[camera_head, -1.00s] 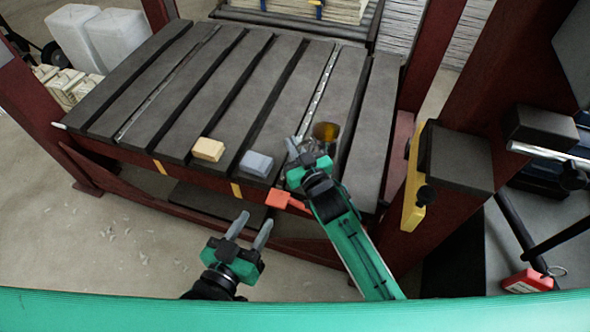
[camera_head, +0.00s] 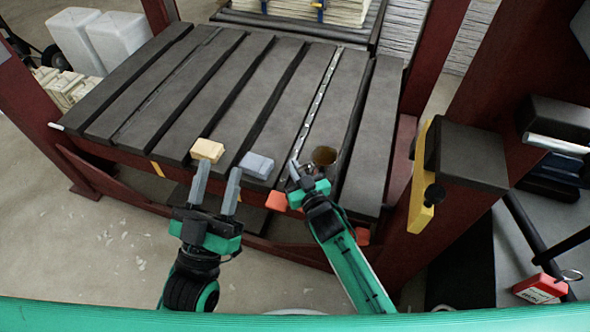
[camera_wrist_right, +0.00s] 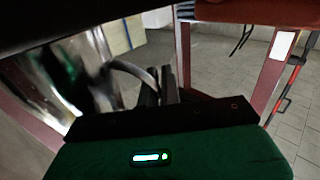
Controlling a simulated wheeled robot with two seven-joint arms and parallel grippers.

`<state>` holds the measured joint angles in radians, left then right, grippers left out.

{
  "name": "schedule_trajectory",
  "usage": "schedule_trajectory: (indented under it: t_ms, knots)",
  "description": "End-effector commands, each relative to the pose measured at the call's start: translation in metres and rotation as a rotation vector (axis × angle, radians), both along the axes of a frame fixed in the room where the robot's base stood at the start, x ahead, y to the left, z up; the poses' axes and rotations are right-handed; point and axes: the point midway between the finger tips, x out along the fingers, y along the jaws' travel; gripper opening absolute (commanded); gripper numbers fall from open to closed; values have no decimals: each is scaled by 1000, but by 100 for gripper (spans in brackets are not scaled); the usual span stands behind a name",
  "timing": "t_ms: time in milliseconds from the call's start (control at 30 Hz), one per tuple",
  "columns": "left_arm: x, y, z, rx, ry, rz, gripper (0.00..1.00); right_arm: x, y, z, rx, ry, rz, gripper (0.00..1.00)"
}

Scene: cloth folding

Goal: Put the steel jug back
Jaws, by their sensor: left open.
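The fingers are close together and appear shut on the handle. Whether the jug's base touches the slats cannot be told. My left gripper (camera_head: 215,192) is open and empty at the table's front edge, fingers pointing toward the table.
A yellow block (camera_head: 207,150) and a grey-blue block (camera_head: 257,165) lie near the table's front edge. An orange-red piece (camera_head: 277,200) is at that edge. Red posts and a yellow bracket (camera_head: 423,180) stand at the right. The far slats are clear.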

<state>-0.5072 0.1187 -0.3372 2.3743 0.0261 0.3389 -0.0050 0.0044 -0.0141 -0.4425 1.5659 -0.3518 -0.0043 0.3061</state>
Motion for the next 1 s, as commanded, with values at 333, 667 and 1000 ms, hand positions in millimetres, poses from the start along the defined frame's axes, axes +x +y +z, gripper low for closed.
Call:
schedule_trajectory:
  t_ms: [333,667,1000]
  knots:
    - [-1,1,2,-2,-11,2,43,0,0,0,0,-3,0,0]
    - [-1,1,5,-7,-26,3,43,0,0,-2,0,0,0,27]
    - [2,-4,-11,17,68,-9,43,-5,-2,1,0,1,0,27]
